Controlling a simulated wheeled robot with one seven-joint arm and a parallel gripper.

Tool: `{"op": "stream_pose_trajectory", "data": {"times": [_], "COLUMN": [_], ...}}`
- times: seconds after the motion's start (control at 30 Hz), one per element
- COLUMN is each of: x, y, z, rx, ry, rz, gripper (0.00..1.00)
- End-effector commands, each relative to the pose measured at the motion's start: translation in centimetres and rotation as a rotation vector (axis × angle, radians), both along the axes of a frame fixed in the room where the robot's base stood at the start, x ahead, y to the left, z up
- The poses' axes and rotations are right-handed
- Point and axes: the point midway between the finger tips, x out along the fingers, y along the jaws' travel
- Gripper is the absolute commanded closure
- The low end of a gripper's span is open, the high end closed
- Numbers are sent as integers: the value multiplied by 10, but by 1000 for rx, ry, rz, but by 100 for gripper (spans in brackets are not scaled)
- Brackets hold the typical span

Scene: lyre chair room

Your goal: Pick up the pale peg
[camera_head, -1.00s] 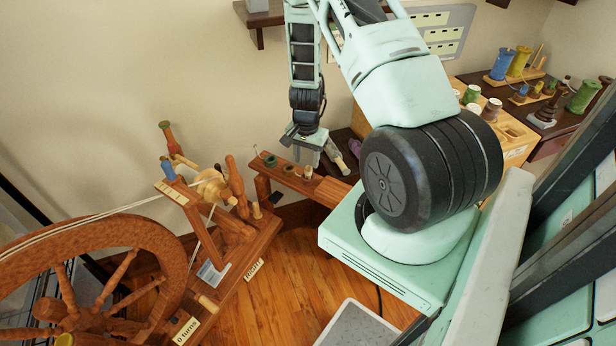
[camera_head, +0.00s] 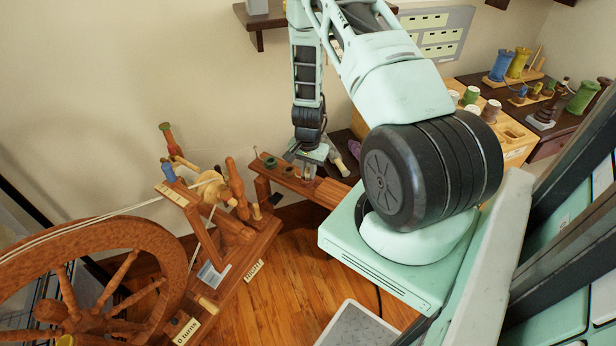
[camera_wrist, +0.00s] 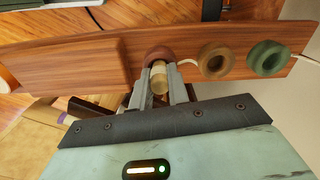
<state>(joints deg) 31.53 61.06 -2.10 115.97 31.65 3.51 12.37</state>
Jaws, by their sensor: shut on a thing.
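The pale peg (camera_wrist: 158,78) is a short, light wooden cylinder that shows end-on in the wrist view. It stands in or on a round reddish-brown seat (camera_wrist: 157,54) on the long wooden rail. My gripper (camera_wrist: 160,84) is shut on the peg, with one grey finger on each side of it. In the head view my gripper (camera_head: 307,172) is low over the rail (camera_head: 325,190), and the peg is hard to make out there. The peg's lower end is hidden, so I cannot tell whether it is clear of its seat.
A brown ring (camera_wrist: 216,61) and a green ring (camera_wrist: 267,58) sit on the rail beside the peg; a pale thread runs near them. The spinning wheel (camera_head: 95,250) stands at the left. Spools on a crate (camera_head: 515,140) are at the right. Open floor (camera_head: 300,270) lies below the rail.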

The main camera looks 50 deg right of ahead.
Motion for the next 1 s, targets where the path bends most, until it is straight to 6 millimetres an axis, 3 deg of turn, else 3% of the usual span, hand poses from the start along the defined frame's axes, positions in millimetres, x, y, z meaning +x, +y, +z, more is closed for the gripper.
{"op": "stream_pose_trajectory", "data": {"times": [0.23,0.5,0.7,1.0], "x": [1,1,1,0], "y": [-1,0,0,0], "z": [14,65,93,100], "rx": [-2,-2,-2,0], "ry": [-1,-3,-1,0], "rz": [0,3,1,0], "gripper": [100,100,100,100]}}
